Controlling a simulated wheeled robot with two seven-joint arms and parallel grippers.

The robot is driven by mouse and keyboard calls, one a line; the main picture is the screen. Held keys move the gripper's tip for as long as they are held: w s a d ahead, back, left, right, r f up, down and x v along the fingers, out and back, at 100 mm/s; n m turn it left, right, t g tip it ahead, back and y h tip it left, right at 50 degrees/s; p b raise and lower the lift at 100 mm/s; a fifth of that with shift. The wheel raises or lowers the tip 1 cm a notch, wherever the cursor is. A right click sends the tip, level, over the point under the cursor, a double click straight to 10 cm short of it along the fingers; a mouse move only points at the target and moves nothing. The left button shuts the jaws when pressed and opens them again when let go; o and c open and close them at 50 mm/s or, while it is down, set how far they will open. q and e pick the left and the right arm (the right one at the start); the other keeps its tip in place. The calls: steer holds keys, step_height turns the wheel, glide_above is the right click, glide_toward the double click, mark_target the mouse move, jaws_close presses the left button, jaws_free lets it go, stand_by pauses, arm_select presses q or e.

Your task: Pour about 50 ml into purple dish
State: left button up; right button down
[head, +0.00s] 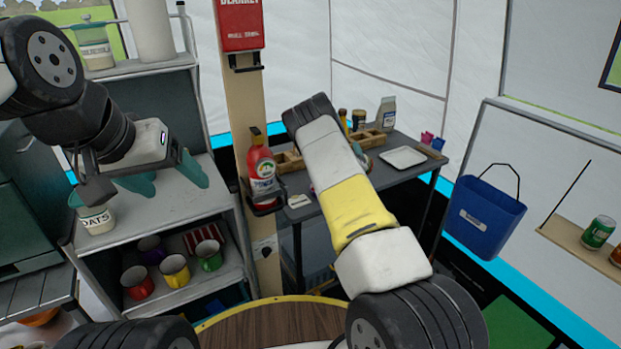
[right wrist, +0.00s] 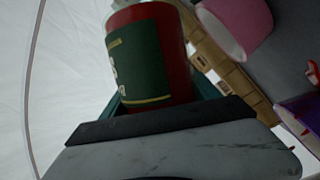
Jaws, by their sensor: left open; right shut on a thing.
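A red container with a dark green label (right wrist: 150,55) is held between the teal fingers of my right gripper (right wrist: 160,98) in the right wrist view. It looks tilted in that picture, and its top is cut off. A purple-rimmed thing (right wrist: 299,122) at that view's right edge may be the purple dish; only part shows. My left gripper (head: 172,183) is open and empty, in front of the shelf unit at the left.
A side table (head: 390,160) behind my right arm bears a white tray (head: 402,157), wooden boxes and bottles. A pink cup (right wrist: 237,25) shows near the held container. A red bottle (head: 261,172) sits on a post bracket. Shelves (head: 165,210) hold several mugs.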

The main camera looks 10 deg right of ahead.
steer(key=shift+d, duration=0.35)
stand_by(0.4)
steer(key=shift+r, duration=0.15)
steer(key=shift+a+r+m, duration=0.35)
steer(key=shift+a+m, duration=0.05)
steer(key=shift+m, duration=0.4)
steer(key=shift+s+a+f+g, duration=0.1)
steer(key=shift+a+g, duration=0.1)
steer(key=shift+g, duration=0.2)
